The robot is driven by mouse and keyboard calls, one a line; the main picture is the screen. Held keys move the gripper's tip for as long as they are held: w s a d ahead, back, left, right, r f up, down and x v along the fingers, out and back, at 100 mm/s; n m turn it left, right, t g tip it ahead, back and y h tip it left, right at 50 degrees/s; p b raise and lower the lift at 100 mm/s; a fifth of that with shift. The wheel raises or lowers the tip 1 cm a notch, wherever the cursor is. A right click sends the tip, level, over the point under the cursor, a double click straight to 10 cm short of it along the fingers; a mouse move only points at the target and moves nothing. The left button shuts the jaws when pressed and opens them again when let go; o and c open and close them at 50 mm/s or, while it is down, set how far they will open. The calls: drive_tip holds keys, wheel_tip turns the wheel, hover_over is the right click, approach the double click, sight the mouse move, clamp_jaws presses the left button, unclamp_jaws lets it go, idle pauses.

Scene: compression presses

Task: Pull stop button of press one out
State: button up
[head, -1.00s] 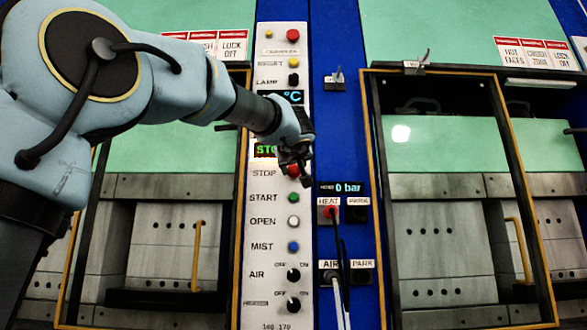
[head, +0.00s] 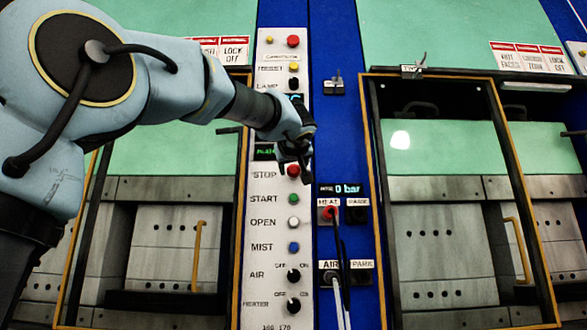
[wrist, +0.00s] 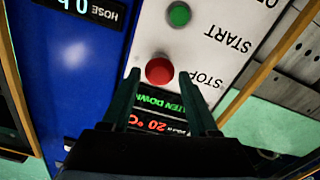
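The red round stop button (head: 293,170) sits beside the STOP label on the white control panel (head: 262,238). In the head view it shows just below my gripper (head: 298,163). In the wrist view the button (wrist: 159,71) appears between the two fingertips of my gripper (wrist: 158,76). The fingers are apart, with a gap on each side of the button. I cannot tell how far the tips are from the panel, or whether the button is in or out.
Below are the green START button (head: 293,198), white OPEN button (head: 293,222), blue MIST button (head: 293,246) and black knobs. A green-lettered display (wrist: 158,100) ends in "DOWN". Right of the panel, hoses hang from the HEAT socket (head: 329,212) and AIR socket (head: 330,278).

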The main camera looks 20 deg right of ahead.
drive_tip(key=shift+o, duration=1.1)
drive_tip(key=b+v, duration=0.3)
drive_tip(key=v, duration=0.7)
drive_tip(key=shift+s, duration=0.35)
drive_tip(key=shift+a, duration=0.15)
